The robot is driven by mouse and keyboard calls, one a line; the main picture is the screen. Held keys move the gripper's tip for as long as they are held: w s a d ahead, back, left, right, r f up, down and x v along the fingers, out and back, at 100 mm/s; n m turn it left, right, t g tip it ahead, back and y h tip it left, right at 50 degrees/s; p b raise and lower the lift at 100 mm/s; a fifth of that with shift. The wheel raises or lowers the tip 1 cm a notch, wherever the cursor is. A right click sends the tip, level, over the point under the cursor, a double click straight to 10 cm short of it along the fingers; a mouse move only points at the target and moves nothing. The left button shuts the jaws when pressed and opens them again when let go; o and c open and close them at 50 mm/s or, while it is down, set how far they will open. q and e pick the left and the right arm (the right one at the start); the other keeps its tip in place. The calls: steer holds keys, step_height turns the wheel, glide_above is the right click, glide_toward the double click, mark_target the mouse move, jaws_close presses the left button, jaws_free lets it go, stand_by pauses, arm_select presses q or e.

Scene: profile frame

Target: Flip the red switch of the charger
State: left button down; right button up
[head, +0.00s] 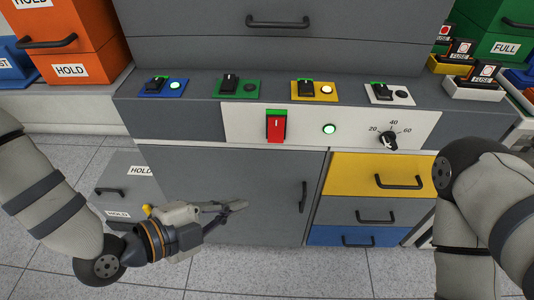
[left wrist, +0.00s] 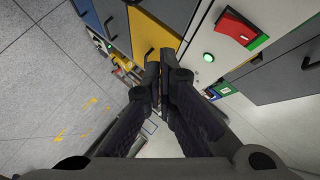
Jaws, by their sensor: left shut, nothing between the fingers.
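The red switch (head: 276,127) is a red rocker on a white panel (head: 247,134) at the front of the grey charger unit. A green strip shows at its top edge in the head view. The switch also shows in the left wrist view (left wrist: 236,27), at the upper right. My left gripper (head: 240,205) is shut and empty, in front of the grey cabinet door, below and a little left of the switch and apart from it. Its shut fingers fill the middle of the left wrist view (left wrist: 160,65). My right gripper is not in view; only my right arm shows at the right.
A lit green lamp (head: 329,129) and a dial (head: 389,141) sit right of the switch. Several small black switches on coloured plates line the ledge above. Yellow (head: 375,176), grey and blue drawers with handles are at the lower right. Orange bins (head: 75,45) stand upper left.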

mark_target(276, 130)
arm_select(q)
steer(key=w+r+m+t+h, duration=0.2)
steer(key=w+r+m, duration=0.1)
steer(key=r+m, duration=0.1)
steer(key=shift+r, duration=0.55)
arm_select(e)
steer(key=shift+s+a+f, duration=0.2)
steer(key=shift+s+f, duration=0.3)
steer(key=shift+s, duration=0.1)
arm_select(q)
steer(key=shift+w+d, duration=0.1)
steer(key=shift+d, duration=0.05)
steer(key=w+a+b+x, duration=0.2)
steer(key=x, duration=1)
steer(key=shift+w+d+f, duration=0.2)
steer(key=shift+w+f, duration=0.1)
steer(key=shift+f, duration=0.15)
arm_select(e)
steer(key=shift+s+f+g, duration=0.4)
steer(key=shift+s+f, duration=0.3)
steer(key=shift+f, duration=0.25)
